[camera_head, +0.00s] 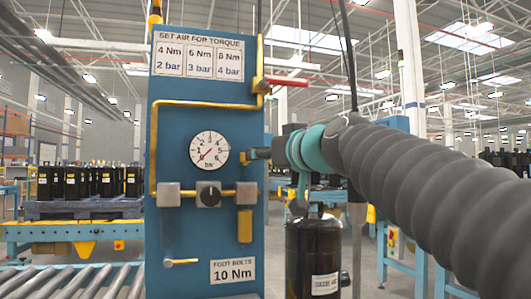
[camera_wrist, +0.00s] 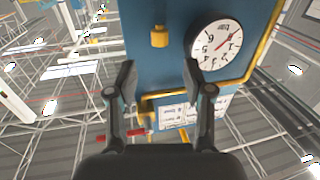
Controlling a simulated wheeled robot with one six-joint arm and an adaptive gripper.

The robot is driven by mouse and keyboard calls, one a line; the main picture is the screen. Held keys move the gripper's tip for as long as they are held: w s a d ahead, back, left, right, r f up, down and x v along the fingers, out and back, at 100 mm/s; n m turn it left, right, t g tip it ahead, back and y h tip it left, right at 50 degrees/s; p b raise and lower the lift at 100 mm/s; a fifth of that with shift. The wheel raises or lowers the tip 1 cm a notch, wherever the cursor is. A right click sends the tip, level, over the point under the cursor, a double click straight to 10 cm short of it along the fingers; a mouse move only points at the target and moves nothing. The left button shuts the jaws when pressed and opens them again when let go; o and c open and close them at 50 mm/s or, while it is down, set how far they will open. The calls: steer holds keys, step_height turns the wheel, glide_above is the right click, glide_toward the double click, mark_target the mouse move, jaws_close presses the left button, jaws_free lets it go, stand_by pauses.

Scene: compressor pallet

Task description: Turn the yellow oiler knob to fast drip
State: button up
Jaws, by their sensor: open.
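A yellow knob (camera_head: 243,158) stands on the blue panel just right of the gauge in the head view. In the wrist view the yellow knob (camera_wrist: 160,37) shows past my fingertips, about midway between them. My gripper (camera_wrist: 160,68) is open, its fingers apart with nothing between them, pointing toward the panel. In the head view my gripper (camera_head: 260,153) is at the panel's right edge, close to the knob. Whether it touches cannot be told. No drip marking is readable.
The blue panel (camera_head: 181,90) carries a pressure gauge (camera_head: 209,150), a yellow pipe (camera_head: 154,140), a black regulator knob (camera_head: 208,195) and a yellow bowl (camera_head: 245,225). A red lever (camera_head: 285,81) sticks out above right. A black tank (camera_head: 312,255) stands below my wrist.

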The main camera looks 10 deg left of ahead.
steer(key=p+x, duration=0.2)
steer(key=x, duration=0.6)
steer(key=shift+w, duration=0.1)
steer(key=shift+f, duration=0.1)
jaws_close()
